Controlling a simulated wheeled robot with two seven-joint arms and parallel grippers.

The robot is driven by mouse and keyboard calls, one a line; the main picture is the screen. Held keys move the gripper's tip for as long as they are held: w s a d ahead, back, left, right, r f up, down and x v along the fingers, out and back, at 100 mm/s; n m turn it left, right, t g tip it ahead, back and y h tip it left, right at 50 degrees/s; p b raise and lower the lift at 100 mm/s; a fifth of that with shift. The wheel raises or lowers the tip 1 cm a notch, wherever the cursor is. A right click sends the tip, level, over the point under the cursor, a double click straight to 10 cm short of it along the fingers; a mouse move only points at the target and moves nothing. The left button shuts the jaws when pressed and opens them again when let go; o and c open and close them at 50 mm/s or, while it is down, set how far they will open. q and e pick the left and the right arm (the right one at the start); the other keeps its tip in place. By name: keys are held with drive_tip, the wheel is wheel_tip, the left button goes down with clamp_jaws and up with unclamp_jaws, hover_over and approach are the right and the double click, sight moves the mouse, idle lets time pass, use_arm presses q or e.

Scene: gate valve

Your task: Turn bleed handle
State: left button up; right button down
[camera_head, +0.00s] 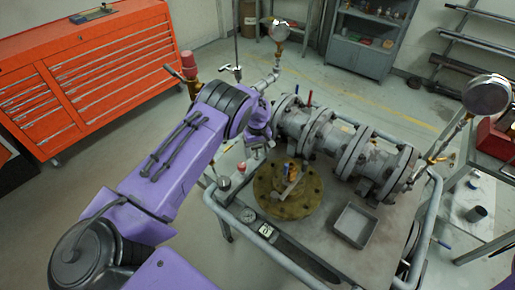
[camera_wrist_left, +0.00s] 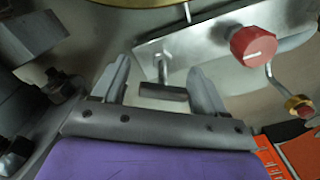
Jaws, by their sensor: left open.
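My left gripper (camera_head: 258,150) reaches over the left end of the metal work table, beside the grey pipe assembly. In the left wrist view its two fingers (camera_wrist_left: 160,82) are open and apart. A red round knob (camera_wrist_left: 253,47) sits to the right of the fingers. The bar handle is not clear in the head view. My right gripper is not in view.
The flanged pipe valve (camera_head: 345,150) lies along the table's back. A brass round flange (camera_head: 288,190) and a shallow metal tray (camera_head: 355,224) are on the table. Tubular rails (camera_head: 280,258) edge it. An orange tool chest (camera_head: 90,75) stands far left, with open floor before it.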

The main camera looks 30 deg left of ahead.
use_arm(q)
drive_tip(key=shift+s+r, duration=0.2)
drive_tip(key=shift+s, duration=0.05)
drive_tip(key=c, duration=1.1)
drive_tip(key=shift+o, duration=0.2)
drive_tip(key=shift+f, duration=0.1)
drive_tip(key=shift+f+m+b, duration=0.1)
drive_tip(key=shift+m+b, duration=0.65)
drive_tip(key=shift+m, duration=0.05)
drive_tip(key=m+b, duration=0.1)
drive_tip(key=m, duration=0.1)
drive_tip(key=shift+m, duration=0.3)
drive_tip(key=m+b, duration=0.2)
drive_tip(key=m, duration=0.1)
drive_tip(key=shift+m, duration=0.3)
drive_tip(key=shift+m+b, duration=0.4)
drive_tip(key=shift+m, duration=1.5)
